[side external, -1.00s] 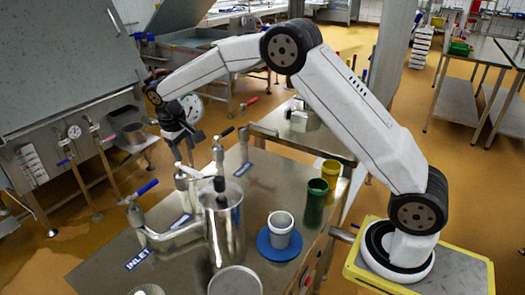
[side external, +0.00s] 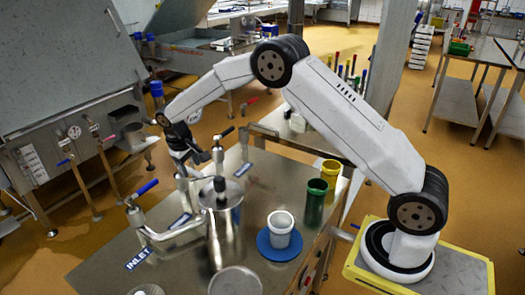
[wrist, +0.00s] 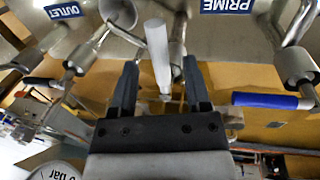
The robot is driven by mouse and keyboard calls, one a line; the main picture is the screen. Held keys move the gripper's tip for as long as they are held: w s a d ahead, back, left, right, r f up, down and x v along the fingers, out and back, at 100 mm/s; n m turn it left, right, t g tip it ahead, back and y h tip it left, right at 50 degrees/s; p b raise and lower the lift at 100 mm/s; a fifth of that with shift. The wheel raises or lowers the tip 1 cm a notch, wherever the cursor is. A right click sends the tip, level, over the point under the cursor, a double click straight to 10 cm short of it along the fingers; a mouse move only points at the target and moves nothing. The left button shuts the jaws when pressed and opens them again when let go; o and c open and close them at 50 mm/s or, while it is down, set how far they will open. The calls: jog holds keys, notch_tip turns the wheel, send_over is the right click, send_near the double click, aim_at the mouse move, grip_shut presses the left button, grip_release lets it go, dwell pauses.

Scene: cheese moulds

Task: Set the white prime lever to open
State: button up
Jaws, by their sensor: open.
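The white prime lever (wrist: 159,50) stands out pale in the wrist view, and its shaft lies between the two fingers of my gripper (wrist: 160,76). The gripper is open, with a finger on each side of the lever and a visible gap to each. The blue PRIME label (wrist: 228,5) is at the top of the wrist view. In the side view my gripper (side external: 188,158) points down over the middle valve (side external: 182,182) of the pipework. The lever itself is hard to make out there, partly hidden by my gripper.
A blue-handled valve (side external: 142,189) by the INLET label (side external: 138,259) and a black-handled valve (side external: 218,150) flank the middle one. A steel cylinder (side external: 222,220), a white cup (side external: 280,229) on a blue disc, and green (side external: 316,200) and yellow (side external: 331,174) cups stand on the steel table.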

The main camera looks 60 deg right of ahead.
jog(key=shift+d+f, duration=0.1)
jog(key=shift+f, duration=0.5)
grip_shut()
dwell(1.1)
